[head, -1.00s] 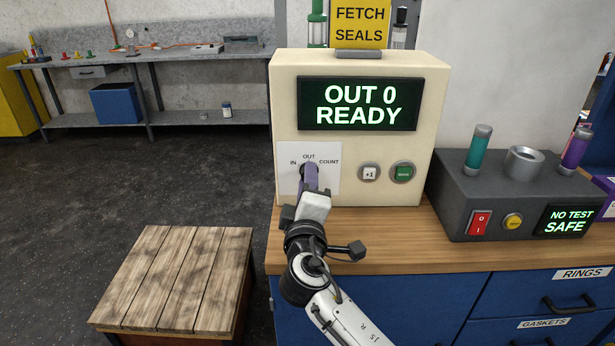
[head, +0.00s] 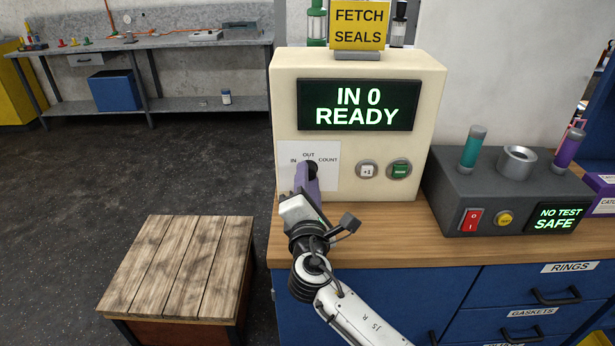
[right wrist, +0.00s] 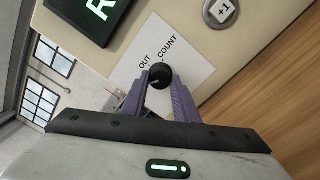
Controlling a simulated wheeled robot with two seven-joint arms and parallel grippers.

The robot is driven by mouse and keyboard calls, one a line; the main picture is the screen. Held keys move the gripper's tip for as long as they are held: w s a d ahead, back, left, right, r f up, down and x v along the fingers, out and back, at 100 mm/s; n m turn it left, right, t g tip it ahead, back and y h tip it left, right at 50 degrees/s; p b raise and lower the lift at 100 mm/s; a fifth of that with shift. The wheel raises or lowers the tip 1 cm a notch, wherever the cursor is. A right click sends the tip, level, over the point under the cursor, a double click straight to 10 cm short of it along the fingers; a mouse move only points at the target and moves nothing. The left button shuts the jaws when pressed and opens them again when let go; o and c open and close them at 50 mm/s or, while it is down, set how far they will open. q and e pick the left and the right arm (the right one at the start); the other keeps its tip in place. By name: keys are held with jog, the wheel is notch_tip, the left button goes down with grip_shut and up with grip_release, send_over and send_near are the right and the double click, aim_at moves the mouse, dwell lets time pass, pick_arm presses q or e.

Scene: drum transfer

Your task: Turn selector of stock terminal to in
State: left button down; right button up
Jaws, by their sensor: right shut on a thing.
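The stock terminal (head: 435,100) is a cream box on the wooden counter. Its screen (head: 358,105) reads "IN 0 READY". A white plate below the screen carries the labels IN, OUT and COUNT. The black selector knob (right wrist: 160,75) on that plate is between the purple fingers of my right gripper (right wrist: 161,82), which is shut on it. In the head view my right gripper (head: 310,172) hides most of the knob, and the gripper body is tilted. My left gripper is not in view.
A "+1" button (head: 367,171) and a green button (head: 399,170) sit right of the selector. A dark test box (head: 510,185) stands on the counter at right. A slatted wooden crate (head: 180,265) stands at lower left. A workbench (head: 180,103) is behind.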

jog(key=shift+n, duration=0.5)
jog(key=o, duration=1.1)
jog(key=shift+s, duration=0.1)
jog(key=s, duration=1)
jog(key=shift+s+d+f+b, duration=0.1)
jog(key=shift+f+b, duration=0.1)
jog(key=shift+b, duration=0.1)
